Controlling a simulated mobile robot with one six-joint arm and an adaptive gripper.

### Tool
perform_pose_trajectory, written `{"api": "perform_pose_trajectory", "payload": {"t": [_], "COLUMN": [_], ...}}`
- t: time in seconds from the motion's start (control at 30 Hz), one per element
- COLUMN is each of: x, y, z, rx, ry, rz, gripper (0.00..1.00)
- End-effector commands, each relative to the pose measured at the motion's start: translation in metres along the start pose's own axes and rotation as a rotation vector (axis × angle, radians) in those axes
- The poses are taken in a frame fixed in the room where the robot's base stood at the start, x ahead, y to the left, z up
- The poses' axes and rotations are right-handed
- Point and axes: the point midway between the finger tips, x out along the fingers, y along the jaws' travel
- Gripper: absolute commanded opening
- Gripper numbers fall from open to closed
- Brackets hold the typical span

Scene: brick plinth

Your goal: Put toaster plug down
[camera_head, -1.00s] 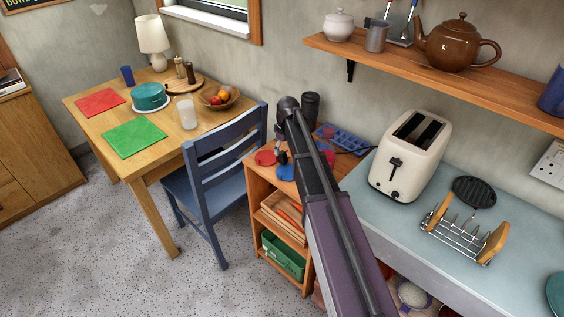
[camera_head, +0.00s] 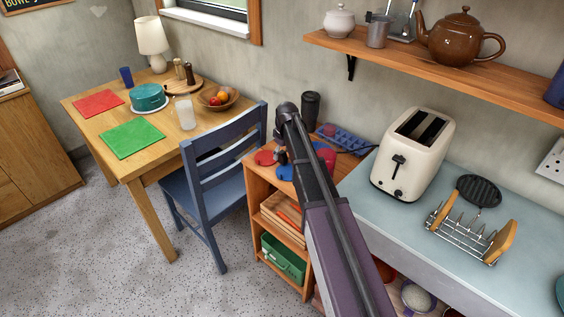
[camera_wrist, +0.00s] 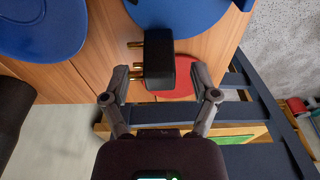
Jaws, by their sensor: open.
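The toaster plug (camera_wrist: 158,58) is a black block with brass pins pointing left in the wrist view. It is over the wooden top of the low shelf unit, partly overlapping a red disc (camera_wrist: 178,90). My gripper (camera_wrist: 161,82) is open, with one finger on each side of the plug's near end and a gap visible at the right finger. Whether the plug rests flat on the surface is hard to tell. In the head view my arm hides most of the gripper and the plug. The cream toaster (camera_head: 412,155) stands on the blue-grey counter.
Blue discs (camera_wrist: 40,30) lie beside the plug on the shelf-unit top (camera_head: 258,180). A dark canister (camera_head: 310,108) and a blue tray (camera_head: 342,138) stand behind. A blue chair (camera_head: 215,170) is close on the left. A toast rack (camera_head: 470,238) is on the counter.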

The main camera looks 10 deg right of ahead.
Motion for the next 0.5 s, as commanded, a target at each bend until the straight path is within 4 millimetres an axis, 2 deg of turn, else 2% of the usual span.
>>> {"api": "perform_pose_trajectory", "payload": {"t": [0.03,0.2,0.5], "x": [0.008,0.019,0.022], "y": [0.0,0.0,0.0], "z": [0.0,0.0,0.0], "rx": [0.0,0.0,0.0], "ry": [0.0,0.0,0.0], "rz": [0.0,0.0,0.0], "gripper": [0.77,0.77,0.77]}}
